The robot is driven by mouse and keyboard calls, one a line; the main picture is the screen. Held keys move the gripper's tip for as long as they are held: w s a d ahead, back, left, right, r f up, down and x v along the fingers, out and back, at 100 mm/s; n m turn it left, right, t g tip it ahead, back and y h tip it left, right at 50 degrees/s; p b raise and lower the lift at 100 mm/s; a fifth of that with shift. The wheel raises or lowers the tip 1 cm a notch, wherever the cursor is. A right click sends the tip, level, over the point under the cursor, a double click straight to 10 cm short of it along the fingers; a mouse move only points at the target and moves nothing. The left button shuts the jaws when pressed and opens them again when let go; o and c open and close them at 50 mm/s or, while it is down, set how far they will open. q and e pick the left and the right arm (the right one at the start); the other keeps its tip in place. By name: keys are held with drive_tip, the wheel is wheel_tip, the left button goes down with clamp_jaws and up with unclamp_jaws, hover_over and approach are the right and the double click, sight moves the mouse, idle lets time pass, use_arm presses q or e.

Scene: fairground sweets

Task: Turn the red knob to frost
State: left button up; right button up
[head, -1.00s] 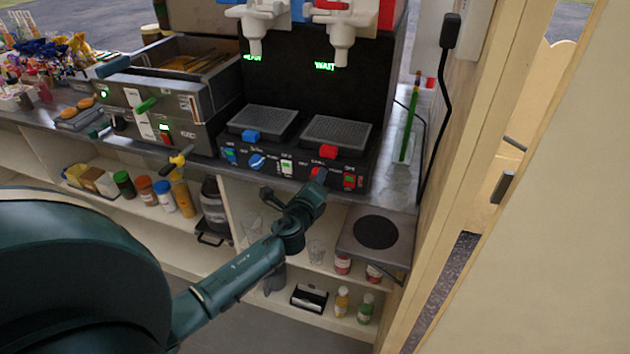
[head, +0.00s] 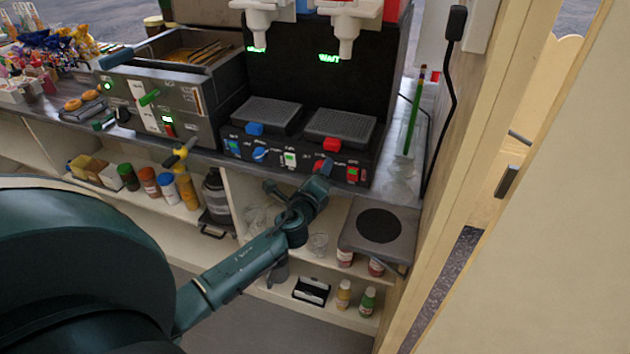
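The red knob (head: 319,165) is on the right half of the black front panel of the slush machine (head: 343,167), left of a lit red switch (head: 353,174). It is small and partly covered, so its pointer setting and the label for frost are not legible. My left gripper (head: 324,169) reaches up from below with its tip at the knob. I cannot tell whether its fingers are open or closed around the knob. My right gripper is out of view.
A blue knob (head: 260,154) and a green switch (head: 290,159) sit left on the same panel. A hot plate (head: 345,236) juts out below right. A glass with straws (head: 404,168) stands at the counter's right end. A wooden post closes off the right.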

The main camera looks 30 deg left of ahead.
use_arm(q)
drive_tip(key=v, duration=1.3)
drive_tip(key=s+d+f+n+g+h, duration=0.2)
drive_tip(key=s+d+f+n+h, duration=0.2)
drive_tip(key=s+d+n, duration=0.3)
drive_tip(key=s+d+f+n+g+h+p, duration=0.1)
drive_tip(key=s+d+f+n+g+h, duration=0.2)
drive_tip(key=s+d+f+n, duration=0.3)
drive_tip(key=s+d+n+h, duration=0.1)
drive_tip(key=s+d+n, duration=0.1)
drive_tip(key=n, duration=0.3)
drive_tip(key=shift+d+f+p, duration=0.3)
drive_tip(key=shift+d+f, duration=0.05)
drive_tip(key=shift+d, duration=0.55)
